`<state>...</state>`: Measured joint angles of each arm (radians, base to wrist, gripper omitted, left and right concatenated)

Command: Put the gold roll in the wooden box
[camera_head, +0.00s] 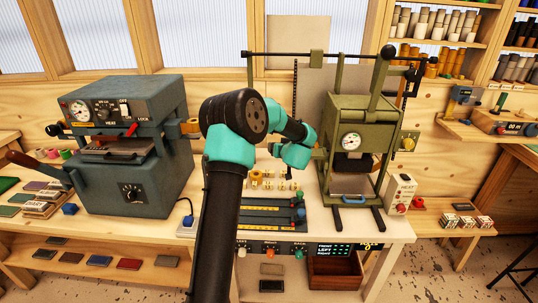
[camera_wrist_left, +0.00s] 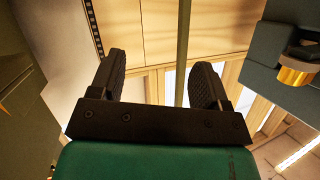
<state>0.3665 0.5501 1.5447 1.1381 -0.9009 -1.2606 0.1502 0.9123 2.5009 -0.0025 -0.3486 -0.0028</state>
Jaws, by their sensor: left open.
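A gold roll (camera_head: 189,126) sits on the right side of the blue-grey press in the head view. A gold cylinder (camera_wrist_left: 296,76) also shows at the right of the left wrist view, against a dark blue-grey body. An open reddish-brown wooden box (camera_head: 335,283) is low under the bench front, and I see nothing gold inside it. My left gripper (camera_wrist_left: 155,78) is open, with nothing between its black fingers. In the head view the arm reaches over the bench between the two presses, and its fingers are hidden or too small to make out. My right gripper is not in view.
The blue-grey press (camera_head: 130,150) stands left and an olive press (camera_head: 362,125) right, with a thin upright bar behind the arm. Small gold pieces (camera_head: 256,178) and a dark tray (camera_head: 262,212) lie on the bench between them. A white box (camera_head: 400,190) stands at right.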

